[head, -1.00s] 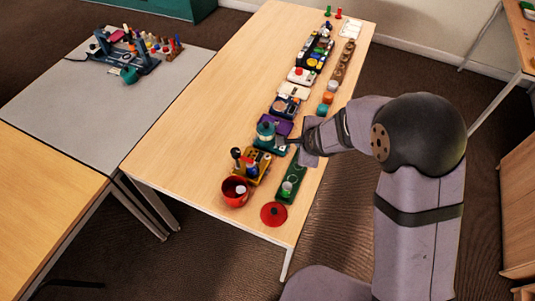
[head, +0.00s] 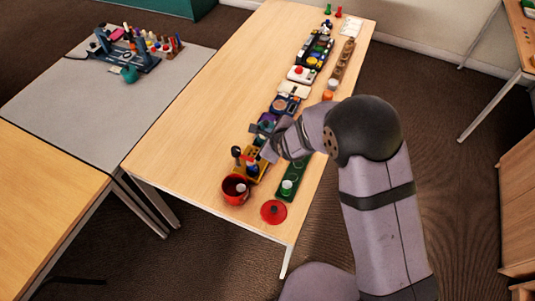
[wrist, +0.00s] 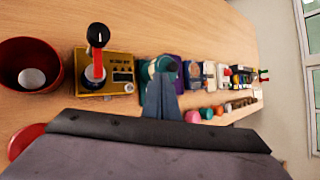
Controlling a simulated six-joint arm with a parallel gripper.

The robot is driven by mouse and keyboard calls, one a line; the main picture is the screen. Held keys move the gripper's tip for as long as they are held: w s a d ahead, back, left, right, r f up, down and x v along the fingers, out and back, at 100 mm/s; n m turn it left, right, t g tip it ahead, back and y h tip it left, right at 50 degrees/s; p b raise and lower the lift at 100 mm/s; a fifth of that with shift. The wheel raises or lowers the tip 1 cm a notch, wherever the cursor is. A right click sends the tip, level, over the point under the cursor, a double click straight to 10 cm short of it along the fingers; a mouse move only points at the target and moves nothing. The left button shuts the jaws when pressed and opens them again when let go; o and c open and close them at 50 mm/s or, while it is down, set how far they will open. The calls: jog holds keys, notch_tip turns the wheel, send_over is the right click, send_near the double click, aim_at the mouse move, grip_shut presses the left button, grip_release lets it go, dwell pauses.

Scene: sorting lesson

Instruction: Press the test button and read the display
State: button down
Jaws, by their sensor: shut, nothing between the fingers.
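A yellow box (head: 253,176) stands near the front end of the long table, beside a red bowl. In the wrist view the yellow box (wrist: 104,68) has a round black knob (wrist: 97,35) with a white mark, a red upright part below it, small printed text and a dark panel (wrist: 122,77) that may be the display. No reading is legible. A small pale round part sits at its lower right corner; I cannot tell which part is the test button. My gripper (wrist: 160,92) is shut and empty, to the right of the yellow box in the wrist view, in front of a teal thing.
The red bowl (head: 235,197) holds a whitish object. A red lid (head: 273,212) and a green tray (head: 292,190) lie nearby. Several devices line the table (head: 190,120) further back. The table's left side is bare. A grey table (head: 50,95) stands at left.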

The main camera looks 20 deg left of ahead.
jog(key=shift+f, duration=0.2)
jog(key=shift+f+b, duration=3)
jog(key=shift+f, duration=1.2)
jog(key=shift+f, duration=0.1)
jog(key=shift+f+b, duration=0.35)
jog(key=shift+b, duration=0.15)
jog(key=shift+f+b, duration=0.4)
jog(key=shift+f, duration=0.05)
jog(key=shift+r+p, duration=0.6)
jog(key=shift+r, duration=0.3)
jog(key=shift+r+p, duration=1.6)
jog(key=shift+r, duration=0.9)
